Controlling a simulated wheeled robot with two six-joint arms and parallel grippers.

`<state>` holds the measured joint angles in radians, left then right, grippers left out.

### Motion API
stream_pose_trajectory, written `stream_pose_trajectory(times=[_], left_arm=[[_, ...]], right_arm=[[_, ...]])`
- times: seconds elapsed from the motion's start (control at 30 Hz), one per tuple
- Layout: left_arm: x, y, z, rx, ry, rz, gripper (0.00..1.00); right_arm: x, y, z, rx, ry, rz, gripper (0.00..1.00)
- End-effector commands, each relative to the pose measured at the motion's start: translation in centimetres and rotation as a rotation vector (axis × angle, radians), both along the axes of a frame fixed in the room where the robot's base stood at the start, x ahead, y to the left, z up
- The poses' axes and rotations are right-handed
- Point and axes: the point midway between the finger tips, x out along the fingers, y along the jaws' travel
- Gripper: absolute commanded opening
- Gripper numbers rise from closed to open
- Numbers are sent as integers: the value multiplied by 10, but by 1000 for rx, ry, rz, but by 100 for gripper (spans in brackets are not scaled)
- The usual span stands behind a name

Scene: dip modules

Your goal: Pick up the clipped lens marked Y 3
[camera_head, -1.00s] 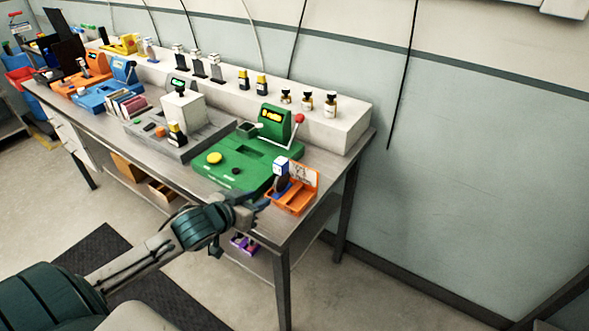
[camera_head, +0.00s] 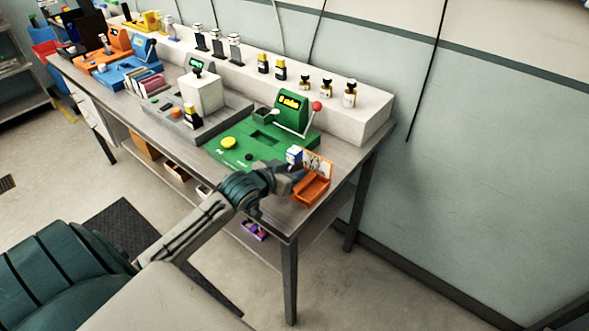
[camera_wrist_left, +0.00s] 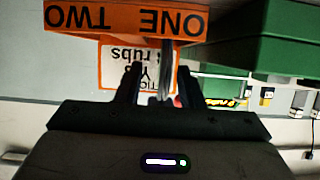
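The orange tray (camera_head: 312,188) sits at the front right corner of the bench, with a printed card standing at its back. The clipped lens (camera_head: 294,154) shows as a white and blue top at the tray's left part; its lower part is hidden behind my gripper. Its marking is too small to read. My left gripper (camera_head: 288,181) is at the tray's left side. In the left wrist view, which looks upside down, its two dark fingers stand apart, with a thin grey upright piece between them. The tray front (camera_wrist_left: 125,19) reads ONE TWO. My right gripper is not in view.
A green machine (camera_head: 262,140) with a red-knobbed lever stands just behind and left of the tray. A grey machine (camera_head: 185,117) is further left. Small bottles (camera_head: 327,87) line the white back shelf. The bench ends right of the tray.

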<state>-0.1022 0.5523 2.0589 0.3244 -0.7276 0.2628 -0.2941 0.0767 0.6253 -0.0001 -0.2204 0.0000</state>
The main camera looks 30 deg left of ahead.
Motion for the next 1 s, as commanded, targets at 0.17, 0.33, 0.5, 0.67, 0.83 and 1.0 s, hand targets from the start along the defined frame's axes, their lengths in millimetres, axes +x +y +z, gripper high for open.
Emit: stream_pose_trajectory(times=[0.17,0.33,0.5,0.67,0.83,1.0], left_arm=[[25,1,-7,-4,-2,3,35],[33,1,-12,-2,0,1,35],[33,1,-12,-1,0,0,35],[33,1,-12,-1,0,0,5],[33,1,-12,-1,0,0,0],[33,1,-12,-1,-1,0,0]], right_arm=[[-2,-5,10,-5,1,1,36],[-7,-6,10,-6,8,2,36],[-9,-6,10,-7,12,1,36],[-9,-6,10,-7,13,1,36],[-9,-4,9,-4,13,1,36],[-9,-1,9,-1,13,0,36]])
